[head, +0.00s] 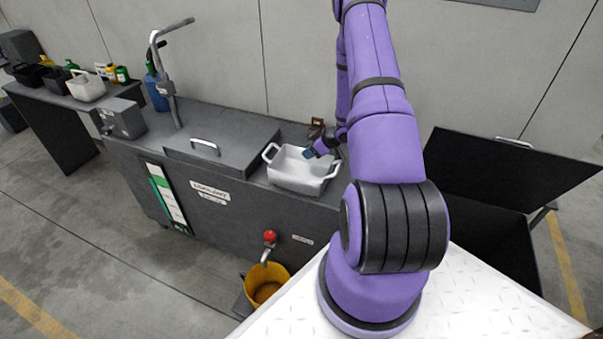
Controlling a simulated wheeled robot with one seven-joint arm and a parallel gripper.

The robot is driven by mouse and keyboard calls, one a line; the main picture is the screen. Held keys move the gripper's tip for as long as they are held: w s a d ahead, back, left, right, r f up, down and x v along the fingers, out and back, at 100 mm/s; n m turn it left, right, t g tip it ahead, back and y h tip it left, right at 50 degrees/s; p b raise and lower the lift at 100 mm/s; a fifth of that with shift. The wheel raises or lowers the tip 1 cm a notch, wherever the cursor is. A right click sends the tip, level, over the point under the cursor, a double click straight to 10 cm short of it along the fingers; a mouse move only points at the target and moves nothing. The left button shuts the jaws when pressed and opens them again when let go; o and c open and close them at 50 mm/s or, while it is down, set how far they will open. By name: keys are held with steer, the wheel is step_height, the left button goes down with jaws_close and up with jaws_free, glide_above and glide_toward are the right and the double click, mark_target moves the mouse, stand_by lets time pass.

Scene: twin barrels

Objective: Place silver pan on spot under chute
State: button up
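A pale silver-white pan (289,184) with two loop handles sits on the dark counter, right of a closed lid. My gripper (309,153) is at the far right of the pan, by its inner back edge. It is small and partly hidden by my arm, so I cannot tell whether its fingers are open or touching the pan. No part is clearly recognisable as a chute. A spout with a red knob (270,237) comes out of the counter front above a yellow bucket (282,274). A marked spot is not clearly visible.
A lid with a handle (225,150) and a tall bent pipe (167,75) stand on the counter. A blue container (155,92) is behind. A side table at far left holds bins and bottles, including a white bin (87,88). An open black box (490,240) is at right.

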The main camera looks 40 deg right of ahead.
steer(key=shift+w+a+f, duration=0.1)
steer(key=shift+w+f, duration=0.1)
jaws_close()
steer(key=shift+r, duration=0.1)
